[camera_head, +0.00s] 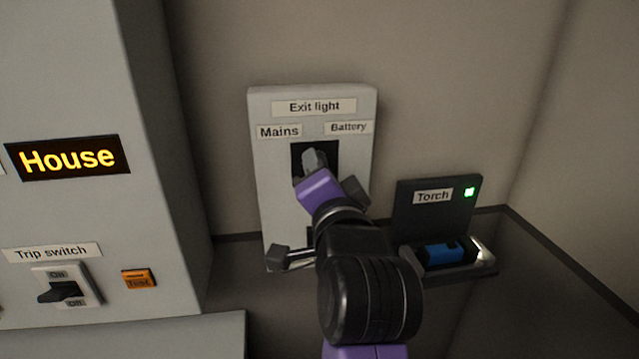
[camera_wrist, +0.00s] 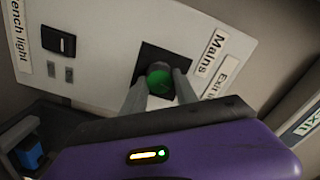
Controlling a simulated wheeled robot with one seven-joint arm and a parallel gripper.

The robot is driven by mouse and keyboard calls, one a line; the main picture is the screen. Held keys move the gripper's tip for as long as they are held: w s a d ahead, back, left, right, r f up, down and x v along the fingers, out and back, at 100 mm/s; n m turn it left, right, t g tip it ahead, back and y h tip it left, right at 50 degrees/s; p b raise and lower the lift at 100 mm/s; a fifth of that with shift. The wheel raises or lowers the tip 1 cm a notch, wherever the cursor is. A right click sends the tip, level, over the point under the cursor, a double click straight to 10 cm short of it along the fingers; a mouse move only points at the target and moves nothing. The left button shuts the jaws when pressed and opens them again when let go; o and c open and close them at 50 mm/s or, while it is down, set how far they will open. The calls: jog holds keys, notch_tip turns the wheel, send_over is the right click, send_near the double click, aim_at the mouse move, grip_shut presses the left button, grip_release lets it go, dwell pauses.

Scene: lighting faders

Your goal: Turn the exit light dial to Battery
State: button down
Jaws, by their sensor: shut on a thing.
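The exit light panel (camera_head: 266,180) is a pale upright box on the wall with an "Exit light" label. "Mains" (camera_head: 279,131) is at its upper left and "Battery" (camera_head: 349,128) at its upper right. Below them is a dark square recess (camera_head: 331,151). In the wrist view the dial (camera_wrist: 159,78) is a round green knob in this recess. My gripper (camera_head: 314,162) is at the recess, its two grey fingers shut on either side of the knob. My gripper hides most of the dial in the head view, and I cannot tell which label it points to.
A torch (camera_head: 446,252) sits in a dark holder with a green light, right of the panel. At left a grey cabinet has a lit "House" display (camera_head: 68,158), a trip switch (camera_head: 64,291) and an orange test button (camera_head: 139,279). The wall above the panel is clear.

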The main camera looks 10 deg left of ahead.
jog(key=m+b, duration=0.3)
jog(key=m, duration=0.3)
jog(key=shift+d+f+m+b, duration=0.1)
jog(key=shift+f+m+b, duration=0.05)
jog(key=shift+m+b, duration=0.2)
dwell(0.4)
jog(key=c, duration=0.9)
grip_release()
jog(key=shift+c, duration=0.2)
jog(key=b+v, duration=0.1)
jog(key=v, duration=0.6)
jog(key=shift+s, duration=0.4)
jog(key=shift+d, duration=0.1)
